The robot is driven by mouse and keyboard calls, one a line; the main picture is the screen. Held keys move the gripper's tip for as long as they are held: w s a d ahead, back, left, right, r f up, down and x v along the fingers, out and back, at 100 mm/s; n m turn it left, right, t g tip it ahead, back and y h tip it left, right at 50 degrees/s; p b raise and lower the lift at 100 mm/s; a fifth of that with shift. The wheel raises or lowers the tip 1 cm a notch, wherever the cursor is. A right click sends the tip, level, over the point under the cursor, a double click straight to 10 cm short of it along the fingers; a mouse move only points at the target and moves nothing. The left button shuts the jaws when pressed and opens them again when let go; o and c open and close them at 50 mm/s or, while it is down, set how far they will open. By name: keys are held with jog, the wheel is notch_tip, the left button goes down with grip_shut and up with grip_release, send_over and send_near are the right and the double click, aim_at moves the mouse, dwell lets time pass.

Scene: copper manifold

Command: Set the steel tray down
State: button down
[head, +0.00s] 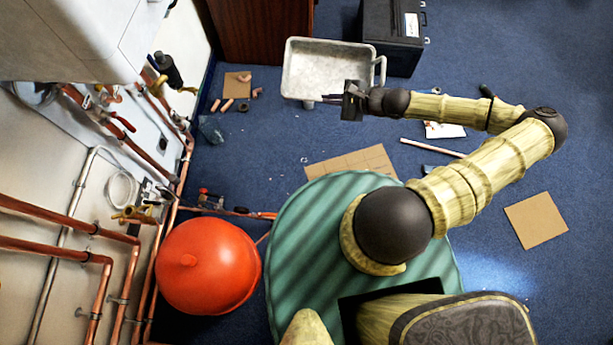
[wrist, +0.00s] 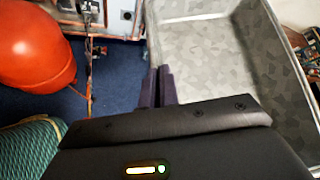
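The steel tray (head: 325,66) is a grey, mottled, shallow tray with a raised rim and a loop handle on its right side. It is at the top middle of the head view and fills the right of the wrist view (wrist: 215,62). It looks empty and roughly level. My gripper (head: 352,100) is at the tray's near edge. In the wrist view my gripper's two dark fingers (wrist: 158,85) are close together at the tray's rim, with the wall seemingly pinched between them. The tray's height above the blue floor is hard to tell.
A black case (head: 391,35) stands right of the tray, and a brown wooden cabinet (head: 262,30) behind it. Cardboard (head: 237,85) and copper offcuts lie to its left. Copper pipes (head: 170,155) line the left wall, near a red vessel (head: 208,266). Blue carpet (head: 265,140) is open nearer me.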

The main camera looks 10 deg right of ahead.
notch_tip(320, 180, up, 11)
jog(key=a+p, duration=0.1)
jog(key=p, duration=0.5)
jog(key=shift+s+a+f+n+g+p, duration=0.15)
jog(key=shift+s+a+n+g+p, duration=0.2)
jog(key=shift+s, duration=0.1)
jog(key=shift+w, duration=0.1)
